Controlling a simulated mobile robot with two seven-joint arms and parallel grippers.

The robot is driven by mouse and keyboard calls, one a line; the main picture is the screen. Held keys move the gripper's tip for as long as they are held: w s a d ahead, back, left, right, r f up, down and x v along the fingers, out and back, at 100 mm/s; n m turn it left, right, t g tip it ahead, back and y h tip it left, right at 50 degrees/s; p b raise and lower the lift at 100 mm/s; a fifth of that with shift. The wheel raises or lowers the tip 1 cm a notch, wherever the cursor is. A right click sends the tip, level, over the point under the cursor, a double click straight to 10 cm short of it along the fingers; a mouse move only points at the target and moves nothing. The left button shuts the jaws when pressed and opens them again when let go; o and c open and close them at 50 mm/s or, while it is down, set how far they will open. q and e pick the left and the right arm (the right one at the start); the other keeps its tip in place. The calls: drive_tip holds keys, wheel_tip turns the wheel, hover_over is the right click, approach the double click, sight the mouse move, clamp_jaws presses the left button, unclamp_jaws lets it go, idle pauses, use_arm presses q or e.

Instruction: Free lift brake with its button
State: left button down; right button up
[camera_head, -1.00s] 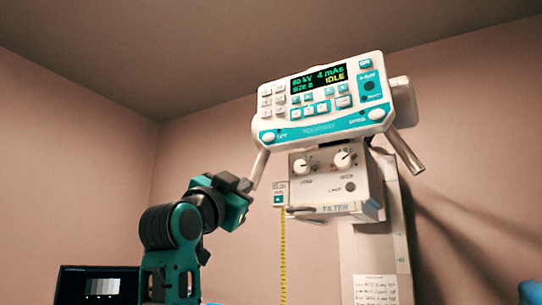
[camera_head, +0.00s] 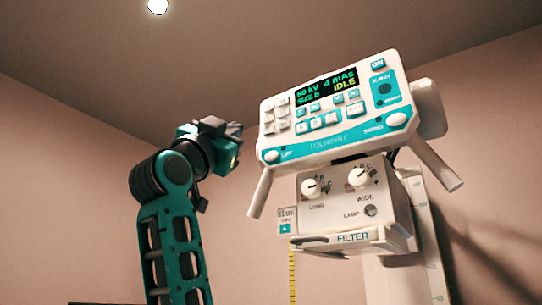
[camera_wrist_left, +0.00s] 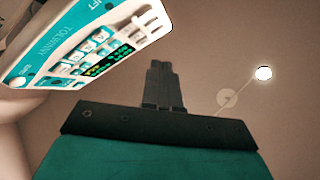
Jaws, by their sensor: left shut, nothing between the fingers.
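The white and teal control panel (camera_head: 335,110) hangs tilted at the upper right in the head view, with its display reading 60 kV, 4 mAs, SIZE B, IDLE. The round white button marked LIFT (camera_head: 271,157) is at its lower left corner. The button marked SWING (camera_head: 397,119) is at its lower right. My left gripper (camera_head: 238,128) is shut and empty, just left of the panel and apart from it. In the left wrist view my shut fingers (camera_wrist_left: 162,85) point up the picture, with the panel (camera_wrist_left: 85,50) at upper left. My right gripper is not in view.
Two handles slant down from the panel, the left one (camera_head: 260,192) and the right one (camera_head: 437,165). Below is the filter box (camera_head: 350,195) with two knobs, and a yellow tape (camera_head: 292,274) hangs beside it. Free air lies left of the panel. A lamp (camera_head: 157,6) glows on the ceiling.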

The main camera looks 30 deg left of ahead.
sight(271, 156)
use_arm(q)
drive_tip(key=shift+w+d+p, duration=0.2)
drive_tip(key=shift+w+p, duration=0.35)
drive_tip(key=shift+w, duration=1.7)
drive_tip(key=shift+w+d+p, duration=0.15)
drive_tip(key=shift+w+p, duration=0.4)
drive_tip(key=shift+w, duration=1.65)
drive_tip(key=shift+w, duration=0.45)
drive_tip(key=shift+w, duration=0.35)
drive_tip(key=shift+s, duration=0.1)
drive_tip(key=shift+s+b, duration=0.4)
drive_tip(key=shift+s, duration=0.3)
